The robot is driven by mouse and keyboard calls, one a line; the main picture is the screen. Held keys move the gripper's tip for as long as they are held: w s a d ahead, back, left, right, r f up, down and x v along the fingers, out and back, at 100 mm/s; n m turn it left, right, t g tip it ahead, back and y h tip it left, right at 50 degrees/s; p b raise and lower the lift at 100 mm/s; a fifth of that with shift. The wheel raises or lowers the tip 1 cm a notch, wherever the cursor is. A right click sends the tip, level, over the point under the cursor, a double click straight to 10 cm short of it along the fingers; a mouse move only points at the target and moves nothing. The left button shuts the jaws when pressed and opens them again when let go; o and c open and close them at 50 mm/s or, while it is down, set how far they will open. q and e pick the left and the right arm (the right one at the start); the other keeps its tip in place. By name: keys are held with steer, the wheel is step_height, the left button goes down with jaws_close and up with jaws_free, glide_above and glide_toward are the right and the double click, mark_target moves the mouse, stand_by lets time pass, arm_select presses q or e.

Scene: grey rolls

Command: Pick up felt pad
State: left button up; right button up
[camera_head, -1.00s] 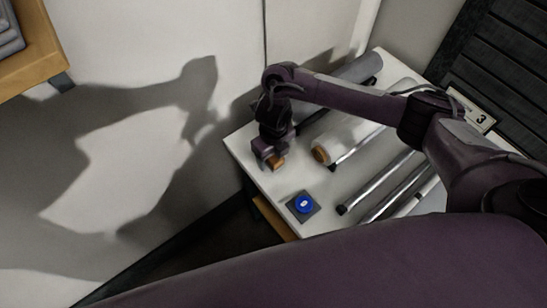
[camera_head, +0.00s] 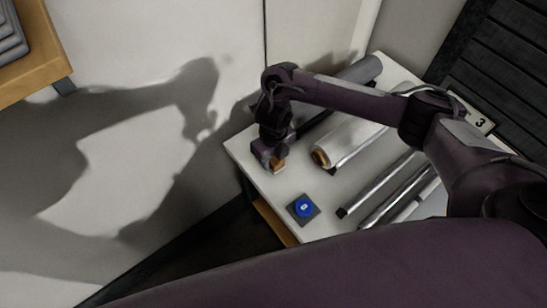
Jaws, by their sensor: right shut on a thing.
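My right gripper (camera_head: 273,163) points down over the far left part of the white table. It is shut on a small tan-orange block-like piece, which I take to be the felt pad (camera_head: 279,167). The jaws and wrist hide most of it, and I cannot tell whether it touches the table top. My left gripper is not in view.
The white table (camera_head: 262,178) holds a dark square with a blue disc (camera_head: 304,208), a thick pale roll (camera_head: 345,142) right of the gripper, and several thin rods (camera_head: 372,187). A grey roll (camera_head: 362,69) lies behind my arm. A wall stands left.

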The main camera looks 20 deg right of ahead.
steer(key=r+p, duration=0.1)
steer(key=r, duration=0.3)
steer(key=r+p, duration=0.1)
steer(key=r, duration=0.3)
steer(key=shift+w+r+p, duration=0.2)
steer(key=shift+r+p, duration=0.15)
step_height(320, 180, up, 10)
steer(key=shift+s+r+p, duration=0.2)
steer(key=shift+p, duration=0.15)
